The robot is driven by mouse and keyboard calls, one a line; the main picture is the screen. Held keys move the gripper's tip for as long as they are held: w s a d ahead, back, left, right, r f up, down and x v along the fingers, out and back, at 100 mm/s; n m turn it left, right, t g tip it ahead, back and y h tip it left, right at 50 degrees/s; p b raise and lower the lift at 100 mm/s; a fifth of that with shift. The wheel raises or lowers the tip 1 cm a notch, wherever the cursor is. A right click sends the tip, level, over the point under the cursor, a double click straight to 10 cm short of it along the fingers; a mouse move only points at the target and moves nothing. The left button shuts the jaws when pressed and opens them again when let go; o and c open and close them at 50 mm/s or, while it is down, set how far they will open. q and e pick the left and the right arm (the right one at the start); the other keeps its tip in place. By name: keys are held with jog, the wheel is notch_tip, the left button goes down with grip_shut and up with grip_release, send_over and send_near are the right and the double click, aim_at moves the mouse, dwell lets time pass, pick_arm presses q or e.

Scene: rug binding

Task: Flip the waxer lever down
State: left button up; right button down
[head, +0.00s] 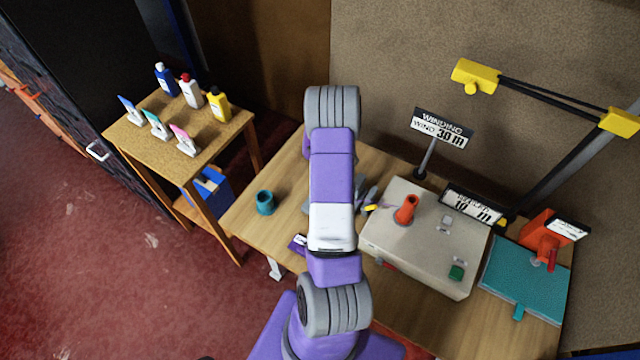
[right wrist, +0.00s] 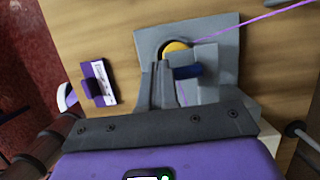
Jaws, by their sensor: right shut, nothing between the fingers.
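The waxer (right wrist: 148,60) shows in the right wrist view as a grey plate and block with a yellow disc (right wrist: 175,47) partly covered by the block. In the head view my purple arm hides most of the waxer. My left gripper is not in view.
A purple thread (right wrist: 275,15) runs from the waxer to the right. A purple-and-white tag (right wrist: 98,84) lies left of it. A teal cup (head: 265,202) stands on the table's left side.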

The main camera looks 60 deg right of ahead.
jog(key=shift+w+a+f, duration=0.2)
jog(key=shift+f, duration=0.1)
jog(key=shift+w+d+f, duration=0.1)
jog(key=shift+d+f, duration=0.05)
dwell(0.3)
notch_tip(320, 180, up, 14)
jog(key=w+p, duration=0.2)
jog(key=p, duration=0.4)
jog(key=shift+w, duration=0.4)
jog(key=shift+f, duration=0.1)
